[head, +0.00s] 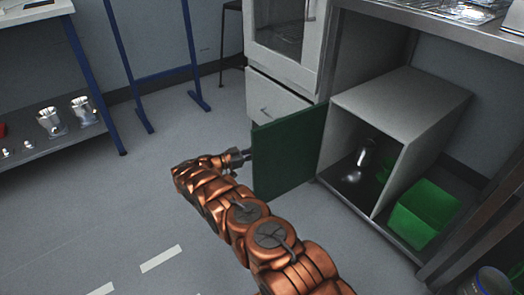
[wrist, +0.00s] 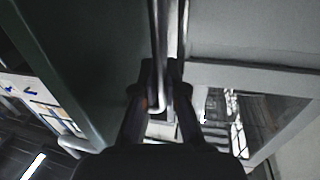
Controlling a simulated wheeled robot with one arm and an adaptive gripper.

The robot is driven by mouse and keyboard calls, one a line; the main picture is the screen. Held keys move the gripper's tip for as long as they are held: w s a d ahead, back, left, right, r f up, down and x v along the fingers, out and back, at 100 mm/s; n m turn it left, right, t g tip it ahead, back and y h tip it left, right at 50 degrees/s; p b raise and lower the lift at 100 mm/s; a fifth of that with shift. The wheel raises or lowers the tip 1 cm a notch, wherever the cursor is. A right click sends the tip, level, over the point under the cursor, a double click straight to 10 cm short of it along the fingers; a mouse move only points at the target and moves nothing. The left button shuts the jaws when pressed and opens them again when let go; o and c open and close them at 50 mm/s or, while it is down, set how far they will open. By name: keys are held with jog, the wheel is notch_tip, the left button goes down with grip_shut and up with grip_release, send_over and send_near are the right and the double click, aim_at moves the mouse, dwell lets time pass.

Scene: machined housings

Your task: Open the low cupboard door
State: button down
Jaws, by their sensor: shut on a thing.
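The low cupboard (head: 400,105) is a grey box on the lower shelf of the bench at the right of the head view. Its green door (head: 290,152) stands wide open, swung out to the left of the opening. Inside the cupboard are a shiny metal part (head: 364,154) and something green. My gripper (head: 246,156) is at the door's outer left edge. In the wrist view my gripper (wrist: 160,110) is shut around a thin metal bar handle (wrist: 156,50). The handle's mounting on the door is hidden in the head view.
A green bin (head: 423,212) stands right of the cupboard. A white cabinet with a drawer (head: 278,105) stands behind the door. A blue-legged bench (head: 50,145) with metal parts is at the left. The floor (head: 110,215) at the left and front is clear.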

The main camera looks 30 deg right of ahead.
jog(key=shift+r, duration=0.1)
jog(key=c, duration=1.2)
grip_release()
jog(key=shift+a, duration=0.1)
jog(key=shift+a, duration=0.1)
jog(key=a, duration=0.7)
jog(key=shift+w+a, duration=0.15)
jog(key=shift+w, duration=0.05)
